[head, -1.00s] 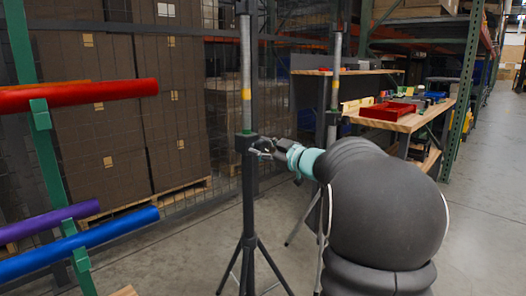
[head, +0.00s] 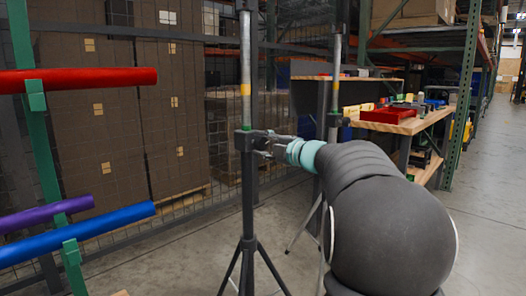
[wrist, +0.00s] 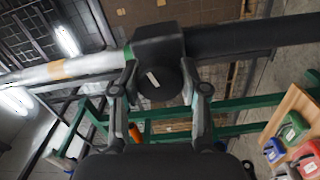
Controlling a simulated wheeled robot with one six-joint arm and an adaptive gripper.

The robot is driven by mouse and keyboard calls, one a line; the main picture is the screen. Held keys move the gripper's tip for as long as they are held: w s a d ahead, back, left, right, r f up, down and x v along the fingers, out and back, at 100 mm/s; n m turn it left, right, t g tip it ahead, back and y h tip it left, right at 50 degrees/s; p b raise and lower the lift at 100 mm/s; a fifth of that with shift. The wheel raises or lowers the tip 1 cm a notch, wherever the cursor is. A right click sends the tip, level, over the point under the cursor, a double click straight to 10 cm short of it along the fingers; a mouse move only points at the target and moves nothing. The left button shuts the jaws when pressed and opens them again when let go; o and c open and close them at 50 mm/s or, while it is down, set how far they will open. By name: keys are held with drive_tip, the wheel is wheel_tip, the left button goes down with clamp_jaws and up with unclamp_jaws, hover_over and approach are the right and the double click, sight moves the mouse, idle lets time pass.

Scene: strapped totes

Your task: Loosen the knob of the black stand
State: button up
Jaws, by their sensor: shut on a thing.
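The black stand (head: 249,200) stands upright on a tripod base, with a grey pole marked by a yellow band rising from its collar. In the wrist view its black collar (wrist: 158,42) has a round dark knob (wrist: 158,82) with a small white mark facing me. My gripper (head: 263,145) reaches the collar from the right in the head view. In the wrist view my gripper (wrist: 160,84) has one finger on each side of the knob and is shut on it. The contact itself is partly hidden in the head view.
A second similar stand (head: 335,85) is behind to the right. A rack with red (head: 90,80), purple and blue tubes is at left. A wooden workbench (head: 410,124) holds a red tray (head: 388,113). Open floor lies at right.

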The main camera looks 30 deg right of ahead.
drive_tip(key=n+b, duration=0.1)
drive_tip(key=n, duration=0.4)
drive_tip(key=shift+n, duration=0.3)
drive_tip(key=n, duration=0.5)
idle(0.4)
drive_tip(key=o, duration=1.2)
drive_tip(key=shift+c, duration=0.2)
drive_tip(key=shift+s+d, duration=0.1)
drive_tip(key=shift+s, duration=0.05)
drive_tip(key=v, duration=1.1)
drive_tip(key=shift+s, duration=0.4)
drive_tip(key=shift+d, duration=0.1)
